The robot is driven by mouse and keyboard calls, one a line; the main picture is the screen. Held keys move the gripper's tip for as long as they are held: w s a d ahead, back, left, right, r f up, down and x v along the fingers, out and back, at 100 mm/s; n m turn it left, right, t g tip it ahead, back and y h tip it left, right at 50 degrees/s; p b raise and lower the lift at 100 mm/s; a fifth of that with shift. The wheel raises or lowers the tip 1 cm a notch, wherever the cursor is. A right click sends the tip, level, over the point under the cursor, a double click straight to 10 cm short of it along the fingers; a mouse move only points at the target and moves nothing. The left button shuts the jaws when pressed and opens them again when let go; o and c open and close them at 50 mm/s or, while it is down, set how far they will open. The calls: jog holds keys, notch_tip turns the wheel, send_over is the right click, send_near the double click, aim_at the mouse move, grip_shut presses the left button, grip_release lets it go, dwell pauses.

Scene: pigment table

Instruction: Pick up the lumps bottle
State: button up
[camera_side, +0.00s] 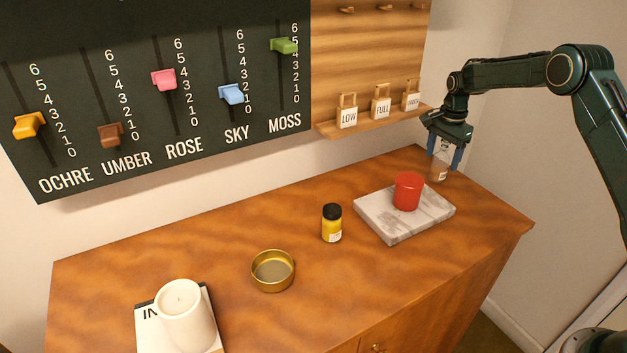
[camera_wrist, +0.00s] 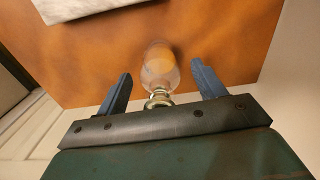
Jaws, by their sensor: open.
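A small clear glass bottle (camera_side: 439,172) with brownish contents and a pale label stands at the back right of the table; the label is too small to read, so I cannot confirm that it is the lumps bottle. My gripper (camera_side: 445,156) is over it, pointing down, with blue fingers on either side of its upper part. In the wrist view the bottle (camera_wrist: 159,72) is between my open fingers (camera_wrist: 161,70), with a visible gap on each side. A yellow bottle (camera_side: 332,225) with a black cap stands near the table's middle.
A red cup (camera_side: 408,191) stands on a marble slab (camera_side: 385,226), just left of the glass bottle. A brass dish (camera_side: 272,271) and a white candle (camera_side: 184,315) are further left. Padlocks (camera_side: 381,105) sit on a wall shelf behind. The table's right edge is close.

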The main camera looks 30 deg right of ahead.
jog(key=shift+f, duration=0.4)
jog(key=c, duration=1.1)
jog(key=shift+r, duration=0.2)
notch_tip(320, 180, up, 20)
jog(key=shift+f, duration=0.15)
jog(key=shift+c, duration=0.2)
dwell(0.4)
